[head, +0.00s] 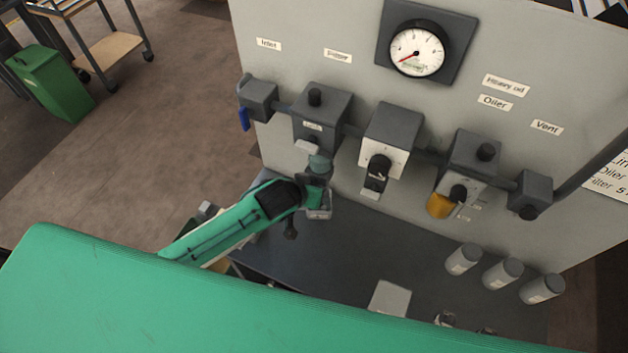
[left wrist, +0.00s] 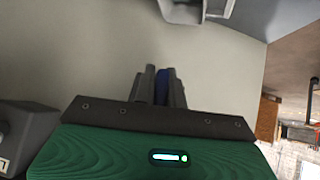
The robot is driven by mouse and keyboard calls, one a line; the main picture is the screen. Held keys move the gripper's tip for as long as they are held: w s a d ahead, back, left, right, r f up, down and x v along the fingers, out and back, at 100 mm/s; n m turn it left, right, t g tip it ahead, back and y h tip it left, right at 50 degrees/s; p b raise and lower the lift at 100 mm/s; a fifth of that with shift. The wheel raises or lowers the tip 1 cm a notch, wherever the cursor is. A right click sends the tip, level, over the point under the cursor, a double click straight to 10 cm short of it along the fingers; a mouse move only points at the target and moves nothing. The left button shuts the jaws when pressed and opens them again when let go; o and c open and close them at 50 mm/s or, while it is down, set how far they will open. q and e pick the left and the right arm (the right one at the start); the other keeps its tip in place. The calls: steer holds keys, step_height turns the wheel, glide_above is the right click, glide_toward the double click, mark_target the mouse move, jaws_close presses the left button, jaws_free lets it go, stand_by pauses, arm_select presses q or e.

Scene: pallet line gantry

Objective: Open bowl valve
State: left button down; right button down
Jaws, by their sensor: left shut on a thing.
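The filter unit (head: 321,110) is a dark grey block with a black knob on the grey panel. A cloudy bowl (head: 320,161) hangs below it. My left gripper (head: 318,181) is just under this bowl, and my arm partly covers the spot. In the left wrist view my left gripper (left wrist: 160,82) is shut on a small blue lever (left wrist: 162,86), of which only a strip shows between the fingers. I cannot tell how far the lever is turned. A small clear cup (head: 319,207) shows below the gripper. My right gripper is not in view.
A blue handle (head: 244,118) hangs at the inlet block (head: 259,101). To the right are a white-faced regulator (head: 390,137), an oiler with an amber bowl (head: 440,206) and a gauge (head: 416,52). Grey cylinders (head: 503,273) and a pale box (head: 389,298) stand on the dark shelf (head: 340,257).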

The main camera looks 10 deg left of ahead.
arm_select(q)
steer(key=shift+f+m+y, duration=0.1)
steer(key=shift+m+y, duration=0.3)
steer(key=shift+y, duration=0.3)
steer(key=shift+a, duration=0.1)
steer(key=c, duration=1.5)
jaws_free()
steer(key=shift+o, duration=0.2)
steer(key=b+v, duration=0.3)
steer(key=v, duration=1)
steer(key=shift+s+r+b, duration=0.2)
steer(key=shift+s+b, duration=0.1)
steer(key=shift+s, duration=0.1)
